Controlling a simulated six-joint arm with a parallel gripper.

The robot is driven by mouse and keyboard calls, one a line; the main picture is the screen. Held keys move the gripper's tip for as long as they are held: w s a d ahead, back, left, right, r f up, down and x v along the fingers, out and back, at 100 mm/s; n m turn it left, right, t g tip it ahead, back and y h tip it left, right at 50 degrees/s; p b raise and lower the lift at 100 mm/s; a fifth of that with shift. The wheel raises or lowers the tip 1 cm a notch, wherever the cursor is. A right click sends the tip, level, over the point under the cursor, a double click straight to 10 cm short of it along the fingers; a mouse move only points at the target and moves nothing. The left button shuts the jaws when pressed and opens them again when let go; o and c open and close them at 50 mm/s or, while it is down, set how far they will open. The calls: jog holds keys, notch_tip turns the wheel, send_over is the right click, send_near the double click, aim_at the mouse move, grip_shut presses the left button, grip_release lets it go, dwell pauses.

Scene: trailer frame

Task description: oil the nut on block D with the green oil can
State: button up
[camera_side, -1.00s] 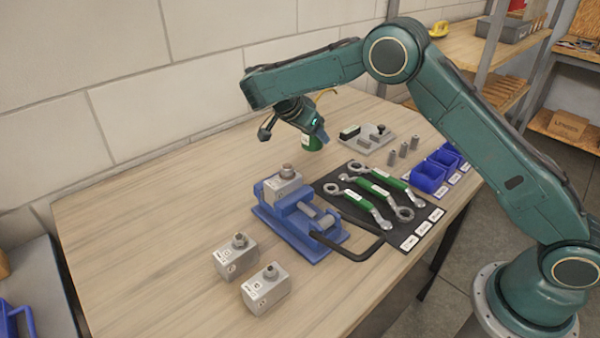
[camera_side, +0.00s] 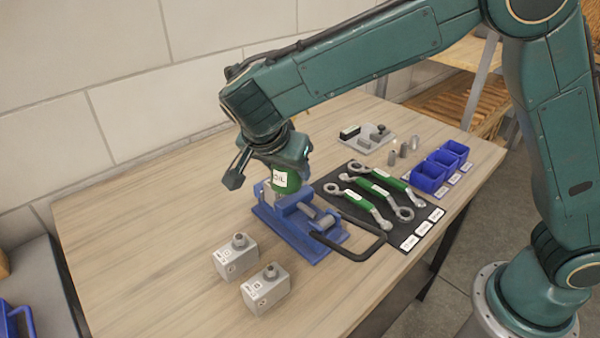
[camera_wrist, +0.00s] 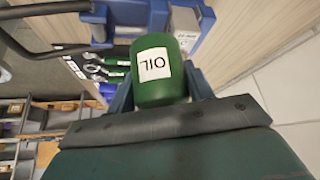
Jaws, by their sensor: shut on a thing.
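My gripper (camera_side: 285,160) is shut on the green oil can (camera_side: 286,181), whose white OIL label faces the side camera. The can also shows between my fingers in the wrist view (camera_wrist: 160,75). It is over or just beside the blue vise (camera_side: 318,246); contact cannot be told. The block in the vise is mostly hidden by the can in the side view; part of a grey labelled block (camera_wrist: 186,22) shows in the wrist view. Two grey blocks with nuts on top, a rear one (camera_side: 235,259) and a front one (camera_side: 266,291), stand on the table. Their small letters are hard to read.
A black mat (camera_side: 408,228) with several green-handled wrenches lies right of the vise. The black vise handle (camera_side: 352,254) sticks out toward it. Blue bins (camera_side: 430,178), small metal pieces (camera_side: 404,150) and a grey fixture plate (camera_side: 368,138) are behind. The table's left side is clear.

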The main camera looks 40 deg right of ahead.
aim_at(272, 188)
jog(key=shift+n+t+y, duration=0.3)
jog(key=shift+n+y, duration=0.1)
jog(key=shift+n, duration=0.4)
jog(key=a, duration=0.2)
jog(key=a+f, duration=0.1)
jog(key=a, duration=0.1)
jog(key=shift+s+a+f, duration=0.1)
jog(key=shift+a+f, duration=0.05)
jog(key=shift+a, duration=0.1)
jog(key=shift+f, duration=0.2)
jog(key=shift+s+a+f+g+y, duration=0.1)
jog(key=shift+a+g+y, duration=0.1)
jog(key=shift+g+y, duration=0.55)
jog(key=shift+s+a+g+y, duration=0.1)
jog(key=shift+a+g+y, duration=0.2)
jog(key=shift+y, duration=0.75)
jog(key=shift+s+a+f+g+y, duration=0.15)
jog(key=shift+g+y, duration=0.4)
jog(key=shift+y, duration=0.35)
jog(key=shift+r+y, duration=0.25)
jog(key=shift+y, duration=0.05)
jog(key=shift+a+r, duration=0.1)
dwell(0.4)
notch_tip(272, 188, up, 4)
jog(key=t+h, duration=0.2)
jog(key=h, duration=0.2)
dwell(0.8)
